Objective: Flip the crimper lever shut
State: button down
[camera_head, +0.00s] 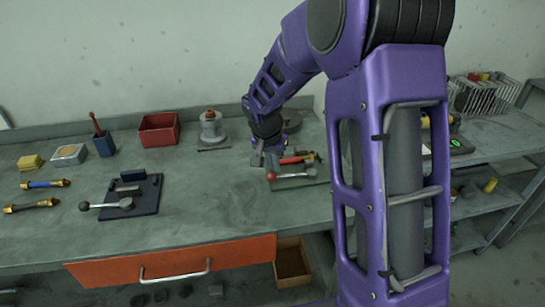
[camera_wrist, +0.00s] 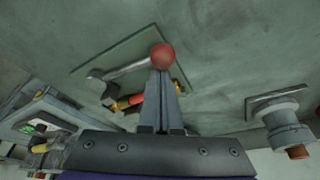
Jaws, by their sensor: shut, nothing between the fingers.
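The crimper appears to be the device on a flat grey plate (camera_head: 300,180) under my arm, with a metal lever ending in a red ball knob (camera_head: 271,177). In the wrist view the red knob (camera_wrist: 162,55) sits just beyond my fingertips, and the lever (camera_wrist: 125,70) runs left from it to a pivot (camera_wrist: 97,88). A red and yellow hose-like piece (camera_wrist: 128,103) lies at the device, partly hidden by my fingers. My gripper (camera_head: 268,160) is shut and empty, close to the knob; its fingers also show in the wrist view (camera_wrist: 160,80). I cannot tell whether they touch the knob.
A dark fixture (camera_head: 140,195) with a grey-knobbed lever stands left on the bench. A red bin (camera_head: 159,130) and a round grey fitting (camera_head: 211,130) stand behind. Hoses (camera_head: 45,184) lie far left. Bench space between the two fixtures is clear. An orange drawer (camera_head: 180,262) is below.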

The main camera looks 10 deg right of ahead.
jog(key=shift+w+f, duration=0.1)
jog(key=shift+f, duration=0.3)
